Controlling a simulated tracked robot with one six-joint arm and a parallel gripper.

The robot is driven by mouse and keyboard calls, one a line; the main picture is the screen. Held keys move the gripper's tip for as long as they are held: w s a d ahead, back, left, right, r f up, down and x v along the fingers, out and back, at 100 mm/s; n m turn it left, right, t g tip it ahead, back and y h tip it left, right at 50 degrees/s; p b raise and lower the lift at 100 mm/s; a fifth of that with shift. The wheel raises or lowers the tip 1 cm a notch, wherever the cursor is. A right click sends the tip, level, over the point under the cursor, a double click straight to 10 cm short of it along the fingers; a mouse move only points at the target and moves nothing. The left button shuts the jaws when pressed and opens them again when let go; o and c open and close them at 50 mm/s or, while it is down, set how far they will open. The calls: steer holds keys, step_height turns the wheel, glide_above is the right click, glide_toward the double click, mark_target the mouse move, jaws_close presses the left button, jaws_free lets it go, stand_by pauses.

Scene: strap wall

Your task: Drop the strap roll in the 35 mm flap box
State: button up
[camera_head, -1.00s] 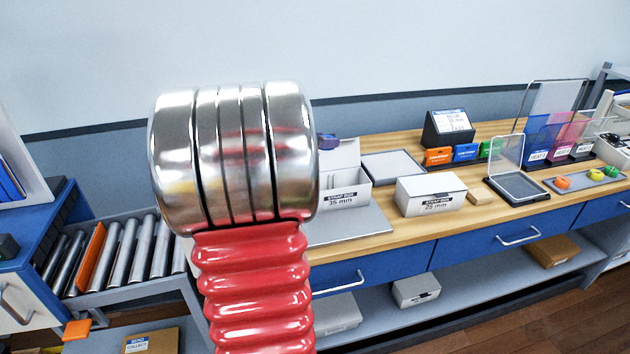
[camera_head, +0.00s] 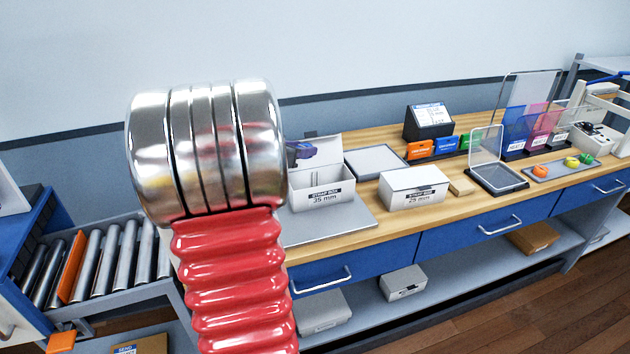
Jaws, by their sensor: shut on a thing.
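The 35 mm flap box (camera_head: 318,200) is a white carton on a grey mat on the wooden bench, just right of my arm, with its flap raised at the back. A small dark blue and purple piece (camera_head: 301,150), which looks like part of the strap roll, shows at the arm's right edge, in front of the raised flap and above the box opening. My large metal and red arm link hides the rest of it. My gripper is hidden behind that link, and I cannot see its fingers.
A shallow grey tray (camera_head: 375,161) lies behind. An open clear-lidded case (camera_head: 497,178) is further right. Rollers (camera_head: 95,262) are at left.

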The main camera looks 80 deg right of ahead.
steer(key=shift+s+f, duration=0.1)
steer(key=shift+f, duration=1.1)
steer(key=o, duration=1.1)
steer(key=shift+a, duration=0.1)
steer(key=v, duration=1.3)
steer(key=shift+a, duration=0.25)
steer(key=shift+w+r, duration=0.2)
steer(key=shift+w, duration=0.1)
